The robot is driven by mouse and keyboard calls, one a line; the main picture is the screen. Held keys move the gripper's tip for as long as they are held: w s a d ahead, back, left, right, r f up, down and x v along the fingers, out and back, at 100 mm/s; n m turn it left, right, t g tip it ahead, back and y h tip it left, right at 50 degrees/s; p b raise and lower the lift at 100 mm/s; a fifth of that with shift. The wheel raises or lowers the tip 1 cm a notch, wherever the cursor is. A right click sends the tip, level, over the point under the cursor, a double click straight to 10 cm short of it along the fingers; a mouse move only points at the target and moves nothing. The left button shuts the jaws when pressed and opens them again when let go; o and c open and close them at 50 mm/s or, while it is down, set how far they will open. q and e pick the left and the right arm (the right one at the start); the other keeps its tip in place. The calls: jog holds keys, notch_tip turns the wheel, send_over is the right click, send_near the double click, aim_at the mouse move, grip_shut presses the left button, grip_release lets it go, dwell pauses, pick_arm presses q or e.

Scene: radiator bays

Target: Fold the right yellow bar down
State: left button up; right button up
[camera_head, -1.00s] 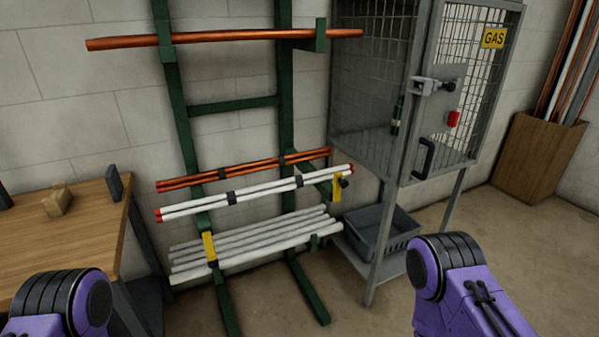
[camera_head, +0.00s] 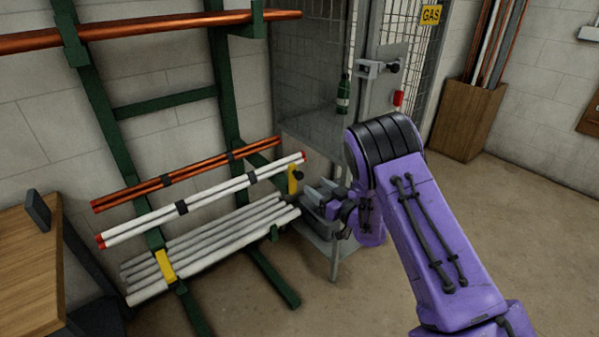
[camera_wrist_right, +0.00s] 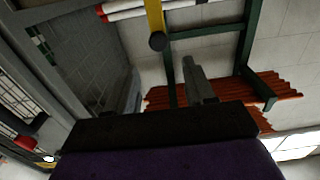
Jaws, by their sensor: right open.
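The right yellow bar (camera_head: 293,181) stands upright at the right end of the white pipes on the green rack, with a black knob (camera_head: 298,175) on it. In the right wrist view the yellow bar (camera_wrist_right: 154,18) and its round knob (camera_wrist_right: 157,41) are ahead of the fingers. My right gripper (camera_head: 316,194) is open, just right of and slightly below the bar, apart from it as far as I can tell. Its grey fingers show in the wrist view (camera_wrist_right: 163,82). The left yellow bar (camera_head: 165,264) is lower on the rack's left upright. My left gripper is out of view.
White pipes (camera_head: 205,197) with red ends lie beside the right bar, above grey pipes (camera_head: 200,247). The mesh gas cage (camera_head: 312,80) stands close behind my right gripper. A wooden table (camera_head: 30,265) is at left. Floor at right is open.

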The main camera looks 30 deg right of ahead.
aim_at(302, 176)
jog(key=w, duration=0.3)
jog(key=w+p, duration=0.1)
jog(key=w, duration=0.5)
jog(key=shift+w+a+f, duration=0.2)
jog(key=shift+w+a, duration=0.05)
jog(key=shift+a, duration=0.1)
grip_shut()
jog(key=shift+d, duration=0.1)
